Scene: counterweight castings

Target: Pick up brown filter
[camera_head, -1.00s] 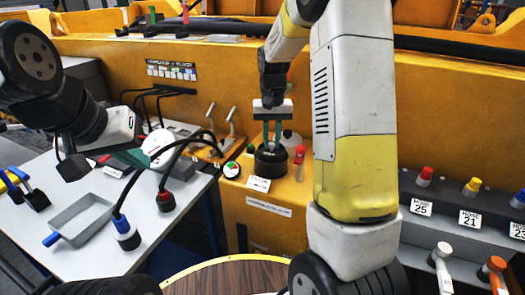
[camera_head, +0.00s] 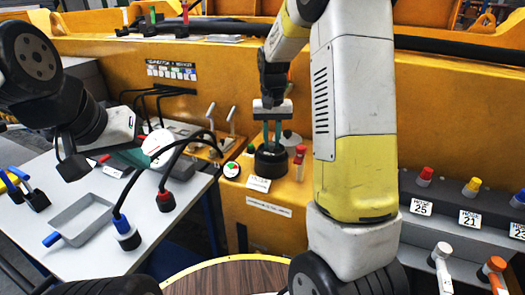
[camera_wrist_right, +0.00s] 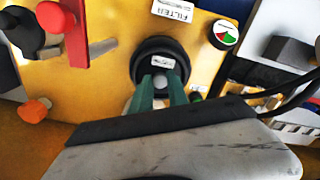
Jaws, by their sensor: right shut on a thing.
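The filter (camera_head: 271,161) is a dark, nearly black round body with a small white label on top. It stands upright at the yellow ledge in the middle of the head view; I cannot tell whether it is clear of the surface. It also shows in the right wrist view (camera_wrist_right: 150,49). My right gripper (camera_head: 272,141) points down from above, its green fingers shut on the filter's top knob. The fingers also show in the wrist view (camera_wrist_right: 160,92). My left gripper (camera_head: 133,157) is at the left above the white table, partly hidden, its opening unclear.
Black cables (camera_head: 172,155) loop over the white table, where a grey tray (camera_head: 82,221) lies. Numbered hose ports (camera_head: 445,210) are at right.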

